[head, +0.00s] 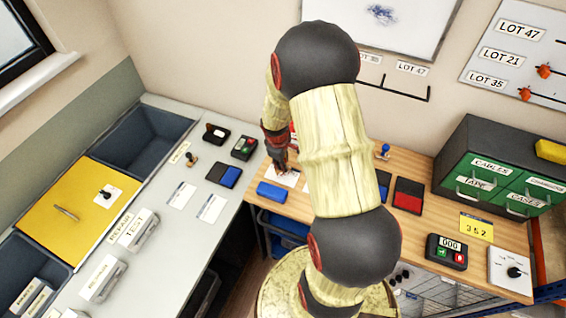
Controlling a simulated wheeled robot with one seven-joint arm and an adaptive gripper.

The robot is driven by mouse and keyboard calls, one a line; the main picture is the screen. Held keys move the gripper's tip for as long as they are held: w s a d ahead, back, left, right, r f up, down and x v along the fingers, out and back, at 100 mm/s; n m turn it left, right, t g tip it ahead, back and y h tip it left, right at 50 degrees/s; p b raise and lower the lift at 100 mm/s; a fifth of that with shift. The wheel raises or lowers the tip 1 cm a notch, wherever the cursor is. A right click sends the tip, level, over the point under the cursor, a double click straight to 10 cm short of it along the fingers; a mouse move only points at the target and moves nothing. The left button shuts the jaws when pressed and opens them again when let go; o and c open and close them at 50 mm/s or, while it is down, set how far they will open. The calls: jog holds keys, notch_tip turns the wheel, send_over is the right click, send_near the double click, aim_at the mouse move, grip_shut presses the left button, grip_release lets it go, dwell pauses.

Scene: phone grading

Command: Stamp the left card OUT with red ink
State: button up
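My gripper (280,162) points down over a white card (289,181) on the wooden desk; the picture is too small to tell whether it is open or holds something. My arm hides the card's right side and the desk beyond. An ink pad with a red face (408,196) lies open right of my arm, beside a partly hidden blue pad (383,184). A stamp with a blue knob (384,151) stands behind them. Two more white cards, a left one (182,195) and a right one (212,208), lie on the grey counter.
On the grey counter are a blue pad (230,177), a wooden-handled stamp (192,159) and a small black device (244,147). Green drawers (487,190) and a counter box (446,252) stand right.

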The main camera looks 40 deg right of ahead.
jog(key=shift+d+p+v, duration=0.25)
jog(key=shift+p+v, duration=0.6)
jog(key=shift+v, duration=0.3)
jog(key=shift+d+p+v, duration=0.25)
jog(key=shift+p+v, duration=0.55)
jog(key=shift+v, duration=0.35)
jog(key=shift+w, duration=0.25)
